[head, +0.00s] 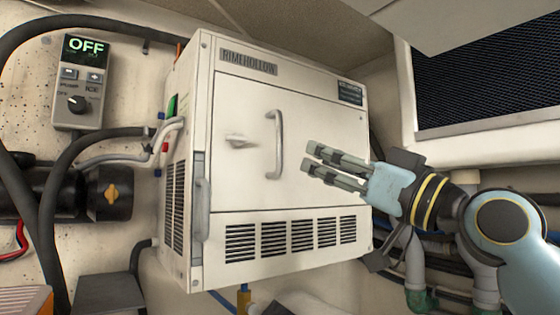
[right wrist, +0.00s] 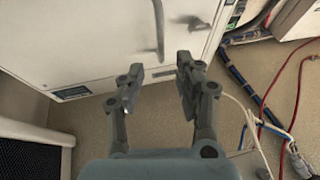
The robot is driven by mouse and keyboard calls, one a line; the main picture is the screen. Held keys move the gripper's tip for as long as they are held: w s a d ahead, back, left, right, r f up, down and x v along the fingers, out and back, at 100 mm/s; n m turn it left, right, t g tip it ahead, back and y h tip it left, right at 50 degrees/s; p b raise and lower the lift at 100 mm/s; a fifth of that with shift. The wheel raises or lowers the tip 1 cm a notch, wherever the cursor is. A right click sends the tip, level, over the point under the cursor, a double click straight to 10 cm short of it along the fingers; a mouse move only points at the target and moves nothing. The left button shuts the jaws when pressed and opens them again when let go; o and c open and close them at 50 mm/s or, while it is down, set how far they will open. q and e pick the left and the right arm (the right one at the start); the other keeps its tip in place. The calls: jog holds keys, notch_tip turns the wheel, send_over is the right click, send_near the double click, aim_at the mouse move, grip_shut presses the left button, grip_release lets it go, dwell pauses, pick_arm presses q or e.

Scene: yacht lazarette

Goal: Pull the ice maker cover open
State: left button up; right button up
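The ice maker (head: 190,130) is a white box with a nameplate along its top edge. Its front cover (head: 240,185) looks closed, flush with the body. A curved grey bar handle (head: 275,145) stands upright on the cover, with a small grey latch (head: 240,141) to its left. My right gripper (head: 308,157) is open and empty, just right of the handle and apart from it. In the right wrist view, the handle (right wrist: 159,30) lies beyond the gap between the open fingers (right wrist: 157,78). My left gripper is not in view.
A control box (head: 82,85) reading OFF hangs at left, above black hoses and a dark cylinder (head: 110,192). A vent grille (head: 295,238) sits below the cover. A dark mesh panel (head: 485,65) is at upper right. Pipes and cables (right wrist: 260,110) run beside the ice maker.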

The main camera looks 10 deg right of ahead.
aim_at(281, 144)
jog(key=p+x, duration=0.3)
jog(key=x, duration=0.7)
jog(key=shift+w+a, duration=0.25)
jog(key=shift+w, duration=0.05)
grip_shut()
